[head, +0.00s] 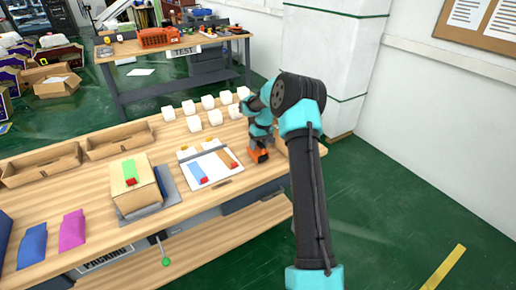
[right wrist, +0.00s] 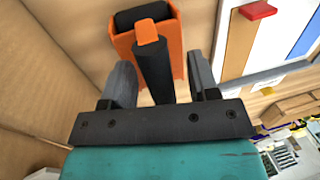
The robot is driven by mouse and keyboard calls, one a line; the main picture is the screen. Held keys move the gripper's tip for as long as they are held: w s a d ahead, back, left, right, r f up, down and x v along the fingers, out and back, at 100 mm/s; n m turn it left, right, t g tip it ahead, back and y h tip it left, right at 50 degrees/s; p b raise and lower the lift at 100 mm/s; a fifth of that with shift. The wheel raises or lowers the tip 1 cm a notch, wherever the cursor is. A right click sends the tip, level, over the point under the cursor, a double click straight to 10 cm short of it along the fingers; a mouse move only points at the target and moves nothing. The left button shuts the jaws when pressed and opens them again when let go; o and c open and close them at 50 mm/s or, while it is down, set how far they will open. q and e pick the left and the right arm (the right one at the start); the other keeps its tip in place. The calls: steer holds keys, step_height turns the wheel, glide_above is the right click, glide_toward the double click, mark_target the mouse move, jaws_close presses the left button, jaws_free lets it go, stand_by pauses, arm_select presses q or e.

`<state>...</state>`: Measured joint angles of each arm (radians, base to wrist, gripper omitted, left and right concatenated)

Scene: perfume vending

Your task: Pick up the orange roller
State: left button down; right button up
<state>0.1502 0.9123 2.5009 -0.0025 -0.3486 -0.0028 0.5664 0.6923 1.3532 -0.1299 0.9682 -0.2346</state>
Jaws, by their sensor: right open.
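The orange roller (head: 259,155) sits at the right end of the wooden table in the head view, below my right gripper (head: 261,140). In the right wrist view, the orange roller (right wrist: 178,48) has a thick black drum and a black handle pointing toward the gripper. My right gripper (right wrist: 160,78) is open, with one finger on each side of the black handle. Gaps show between the handle and both fingers, so I see no grip on it. In the head view the arm and gripper partly hide the roller. My left gripper is out of view.
Several white cubes (head: 195,123) stand just left of my right arm. A white tray (head: 219,156) with blue and orange strips lies beside the roller. A cardboard box (head: 135,190) and open wooden trays (head: 119,139) are farther left.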

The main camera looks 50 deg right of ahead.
steer(key=shift+c, duration=0.5)
steer(key=c, duration=0.9)
steer(key=shift+o, duration=0.2)
steer(key=shift+r, duration=0.1)
steer(key=shift+r, duration=1.75)
steer(key=s+a+r, duration=0.1)
steer(key=s+a, duration=0.9)
steer(key=a, duration=0.2)
steer(key=shift+s+r, duration=0.2)
steer(key=shift+s, duration=0.1)
steer(key=shift+w, duration=0.1)
